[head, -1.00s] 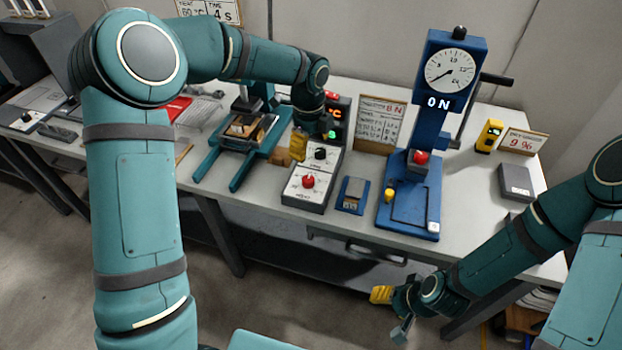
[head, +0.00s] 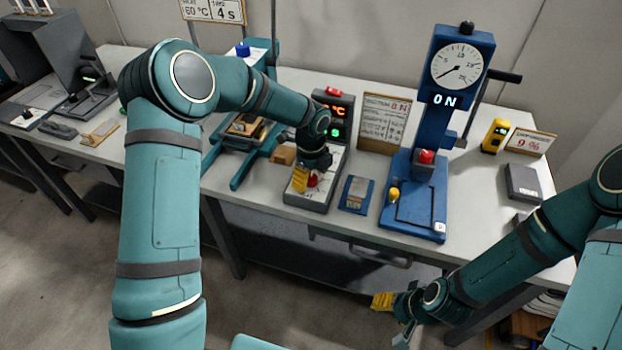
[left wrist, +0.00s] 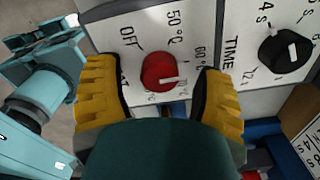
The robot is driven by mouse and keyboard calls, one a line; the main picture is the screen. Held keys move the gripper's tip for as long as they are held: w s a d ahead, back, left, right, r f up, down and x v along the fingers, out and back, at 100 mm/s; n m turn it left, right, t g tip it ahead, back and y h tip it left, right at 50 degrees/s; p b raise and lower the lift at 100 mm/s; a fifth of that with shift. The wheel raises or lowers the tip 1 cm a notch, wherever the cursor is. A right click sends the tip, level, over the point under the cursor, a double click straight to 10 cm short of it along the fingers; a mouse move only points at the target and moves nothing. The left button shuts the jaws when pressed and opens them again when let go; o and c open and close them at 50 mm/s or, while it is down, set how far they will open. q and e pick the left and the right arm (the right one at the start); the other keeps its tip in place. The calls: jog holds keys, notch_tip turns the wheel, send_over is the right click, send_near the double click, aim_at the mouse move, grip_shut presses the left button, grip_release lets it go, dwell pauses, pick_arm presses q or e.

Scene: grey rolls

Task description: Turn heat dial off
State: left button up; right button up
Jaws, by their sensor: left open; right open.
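The heat dial is a red round knob (left wrist: 161,68) with a white pointer line, on a white panel marked OFF, 50 °C and 60 °C. The pointer lies toward the right side, away from OFF. In the head view the dial (head: 313,181) is partly hidden by my left gripper (head: 306,178). The left wrist view shows that gripper (left wrist: 160,75) open, one yellow finger on each side of the dial with gaps between. My right gripper (head: 392,304) is open and empty, low in front of the table.
A black TIME dial (left wrist: 285,51) sits beside the heat dial on the same control box (head: 298,198). A small blue tray (head: 356,195) and a blue press with a gauge (head: 457,66) stand to the right. A teal press (head: 238,180) stands left. A wooden block (head: 284,155) lies near the box.

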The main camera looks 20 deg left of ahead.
pick_arm(q)
jog(key=shift+f, duration=0.25)
grip_shut()
